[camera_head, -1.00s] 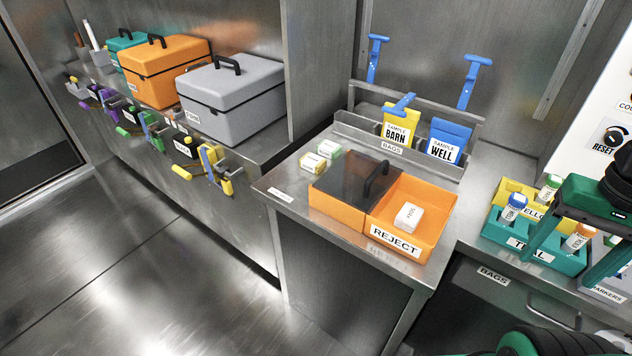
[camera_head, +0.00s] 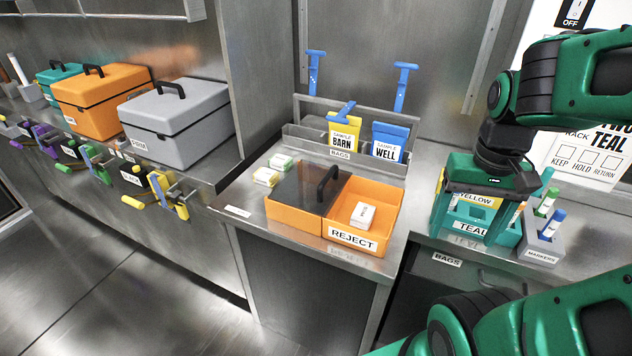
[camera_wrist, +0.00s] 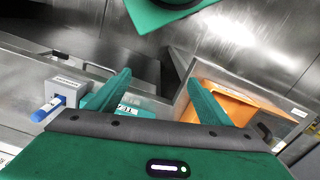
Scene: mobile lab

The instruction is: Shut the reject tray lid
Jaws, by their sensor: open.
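The orange reject tray (camera_head: 385,213) sits on the steel counter, with a REJECT label on its front. Its dark see-through lid (camera_head: 299,188) covers the left half and leaves the right half open. A black handle (camera_head: 327,188) stands at the lid's right edge. A small white box (camera_head: 362,215) lies in the open half. My gripper (camera_head: 478,222) is open, to the right of the tray, in front of the teal rack. In the wrist view the two green fingers of my gripper (camera_wrist: 162,98) are spread apart, and the orange tray (camera_wrist: 235,105) shows beyond the right finger.
The teal rack (camera_head: 468,228) and a grey marker holder (camera_head: 541,243) stand right of the tray. A bag holder (camera_head: 345,163) with yellow and blue bags is behind it. Small boxes (camera_head: 266,177) lie to its left. A grey case (camera_head: 178,118) stands farther left.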

